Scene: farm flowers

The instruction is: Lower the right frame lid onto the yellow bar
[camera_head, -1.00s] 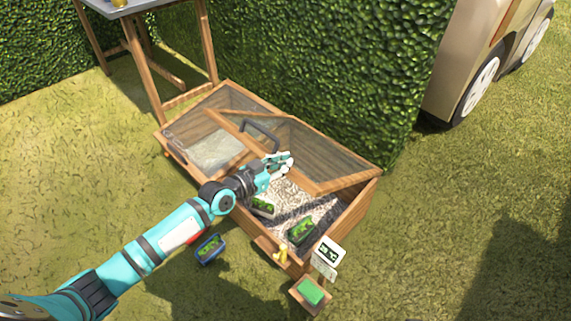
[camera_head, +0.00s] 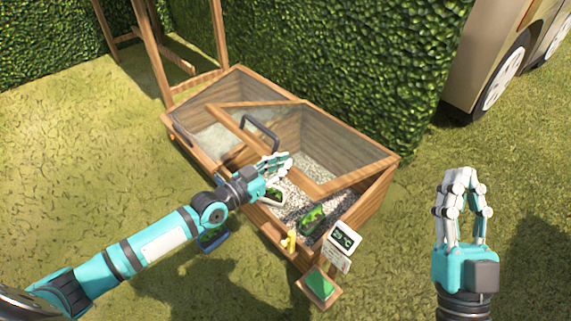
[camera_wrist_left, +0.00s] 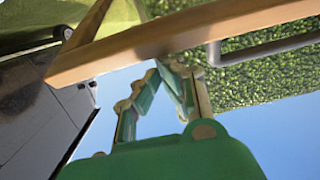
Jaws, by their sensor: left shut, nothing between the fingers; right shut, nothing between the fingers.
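The wooden cold frame (camera_head: 355,214) stands on the grass. Its right frame lid (camera_head: 345,137), glazed with a wooden rim, is tilted up with its front edge above the box. A dark handle (camera_head: 259,131) shows near the lid's left side. The yellow bar (camera_head: 290,241) stands at the front wall of the box. My left gripper (camera_head: 284,163) is shut and empty, by the lid's front rim; in the left wrist view the wooden rim (camera_wrist_left: 170,38) passes close to its fingers (camera_wrist_left: 165,72). Whether they touch is unclear. My right gripper (camera_head: 466,178) is shut and empty, right of the frame.
Planted trays (camera_head: 313,217) sit on gravel in the box. A display sign (camera_head: 344,237) and a box with a green top (camera_head: 319,286) stand at the front right corner. A blue tray (camera_head: 213,238) lies on the grass. A hedge (camera_head: 320,50) rises behind.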

